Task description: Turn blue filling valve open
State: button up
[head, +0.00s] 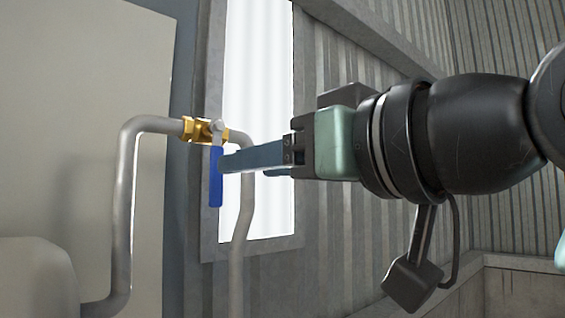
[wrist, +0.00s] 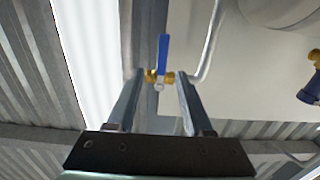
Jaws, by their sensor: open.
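The blue valve handle (head: 216,178) hangs straight down from a brass valve body (head: 205,130) on a grey pipe. In the wrist view the blue handle (wrist: 163,55) and the brass body (wrist: 159,77) lie between and beyond my fingers. My gripper (head: 228,166) comes in from the right with its fingertips close to the handle. It is open, with one finger on each side of the valve in the wrist view (wrist: 158,82). Whether a finger touches the handle cannot be told. The far finger is mostly hidden in the head view.
Grey pipe (head: 125,210) bends down left of the valve, and another pipe runs down below it. A bright window (head: 258,60) and corrugated wall lie behind. A pale panel (head: 85,110) stands at left. Another blue-handled fitting (wrist: 311,88) shows at the wrist view's right edge.

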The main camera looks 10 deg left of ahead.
aim_at(212, 172)
jog(key=p+x, duration=0.2)
jog(key=x, duration=0.8)
jog(key=shift+w+a, duration=0.2)
jog(key=shift+a, duration=0.5)
jog(key=shift+w, duration=0.1)
jog(key=shift+w, duration=0.1)
grip_shut()
dwell(0.4)
